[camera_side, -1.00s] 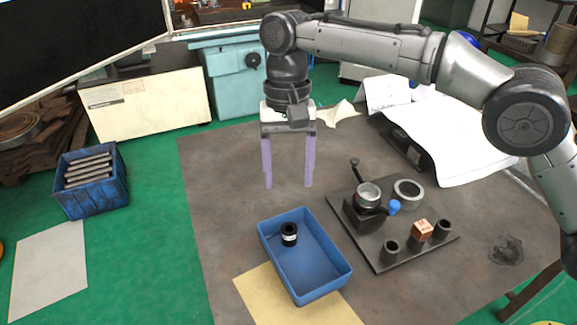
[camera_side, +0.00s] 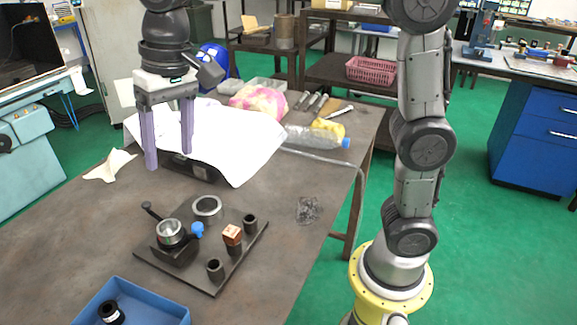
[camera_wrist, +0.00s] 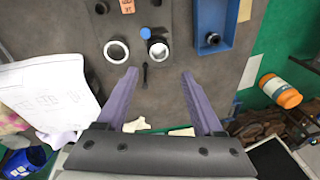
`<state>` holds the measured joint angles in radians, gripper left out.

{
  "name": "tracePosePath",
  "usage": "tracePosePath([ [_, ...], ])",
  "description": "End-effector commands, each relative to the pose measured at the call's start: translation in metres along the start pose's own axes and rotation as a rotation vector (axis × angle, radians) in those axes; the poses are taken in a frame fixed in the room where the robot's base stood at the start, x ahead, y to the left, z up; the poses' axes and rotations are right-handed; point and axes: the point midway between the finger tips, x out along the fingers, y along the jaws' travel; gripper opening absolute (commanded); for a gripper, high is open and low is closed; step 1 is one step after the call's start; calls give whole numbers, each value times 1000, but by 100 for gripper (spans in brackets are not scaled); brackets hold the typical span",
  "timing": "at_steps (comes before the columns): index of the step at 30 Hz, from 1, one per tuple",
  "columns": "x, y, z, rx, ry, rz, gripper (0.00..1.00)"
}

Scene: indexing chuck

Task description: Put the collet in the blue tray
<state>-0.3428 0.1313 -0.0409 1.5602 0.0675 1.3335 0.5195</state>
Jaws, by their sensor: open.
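The collet, which I take to be the small black cylinder with a pale band (camera_side: 111,312), is inside the blue tray (camera_side: 166,302) at the bottom left of the side view, where the frame edge cuts the tray off. In the wrist view the black piece (camera_wrist: 213,39) sits within the blue tray (camera_wrist: 229,8) at upper right. My gripper (camera_side: 169,158) is open and empty, its purple fingers pointing down, well away from the tray. In the wrist view the gap between the fingertips (camera_wrist: 159,72) holds nothing.
A dark plate (camera_side: 192,276) carries the chuck (camera_side: 170,235) with a black lever and blue knob, a grey ring (camera_side: 206,206), a copper-coloured block (camera_side: 232,234) and two dark sleeves. White paper (camera_side: 235,135) and a bottle (camera_side: 310,138) lie behind. The table's front left is bare.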

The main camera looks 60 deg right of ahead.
Motion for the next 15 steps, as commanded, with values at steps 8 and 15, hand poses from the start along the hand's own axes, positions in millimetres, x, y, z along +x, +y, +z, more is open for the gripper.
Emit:
tracePosePath([
  [8,-16,101,72,-82,172,-4,69],
  [15,9,163,141,-161,305,37,69],
])
